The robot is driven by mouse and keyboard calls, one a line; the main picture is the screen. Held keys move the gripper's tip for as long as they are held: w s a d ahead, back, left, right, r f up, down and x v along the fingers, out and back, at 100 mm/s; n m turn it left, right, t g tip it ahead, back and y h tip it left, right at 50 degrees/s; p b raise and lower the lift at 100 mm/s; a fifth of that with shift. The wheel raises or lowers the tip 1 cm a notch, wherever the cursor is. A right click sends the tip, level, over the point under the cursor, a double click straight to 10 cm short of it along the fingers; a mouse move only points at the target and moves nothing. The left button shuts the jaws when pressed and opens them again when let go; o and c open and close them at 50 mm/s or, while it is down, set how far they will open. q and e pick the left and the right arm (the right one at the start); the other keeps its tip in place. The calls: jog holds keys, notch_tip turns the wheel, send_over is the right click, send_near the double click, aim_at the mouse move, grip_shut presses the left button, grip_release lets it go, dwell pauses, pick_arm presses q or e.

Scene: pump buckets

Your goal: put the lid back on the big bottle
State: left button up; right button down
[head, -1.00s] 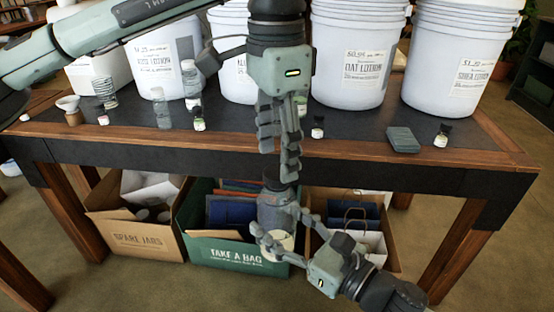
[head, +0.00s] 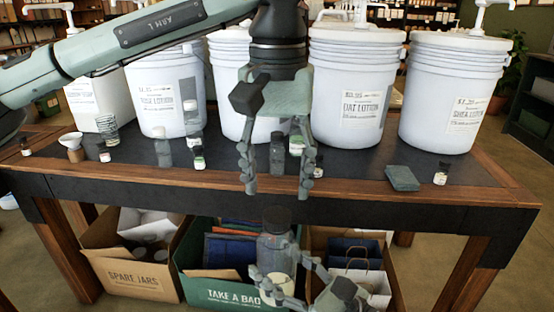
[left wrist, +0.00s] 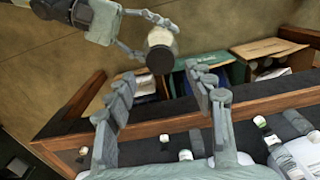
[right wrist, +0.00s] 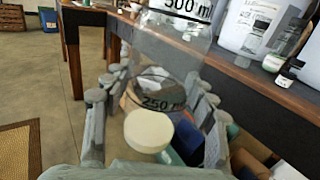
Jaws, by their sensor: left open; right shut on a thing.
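The big bottle (head: 276,252) is clear with a dark lid (head: 276,217) at its top. It stands roughly upright in front of the table. My right gripper (head: 277,274) is shut around its lower part. In the right wrist view the bottle (right wrist: 172,50) shows 500 ml and 250 ml marks and pale contents low down. My left gripper (head: 277,192) is open and empty above the bottle, apart from the lid. The left wrist view shows the round dark lid (left wrist: 160,60) on the bottle's top, beyond the open fingers. Whether the lid is fully seated is unclear.
The table (head: 390,200) holds large white pump buckets (head: 350,95), several small bottles and a grey-green folded cloth (head: 402,178). Below are a spare-jars box (head: 135,282) and a green take-a-bag box (head: 215,292). The table's front edge lies close behind the bottle.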

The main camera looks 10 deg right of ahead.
aim_at(277, 214)
pick_arm(q)
jog(key=n, duration=0.5)
jog(key=shift+r, duration=0.25)
jog(key=n, duration=0.5)
jog(key=shift+r, duration=0.15)
jog(key=n, duration=0.7)
jog(key=shift+r+n, duration=0.25)
jog(key=shift+n, duration=0.15)
jog(key=n, duration=0.5)
jog(key=shift+r, duration=0.2)
jog(key=n, duration=0.4)
jog(key=shift+r+n, duration=0.2)
jog(key=shift+n, duration=0.2)
jog(key=n, duration=0.4)
jog(key=shift+r, duration=0.15)
jog(key=n, duration=0.5)
jog(key=shift+r, duration=0.15)
jog(key=shift+f, duration=4.05)
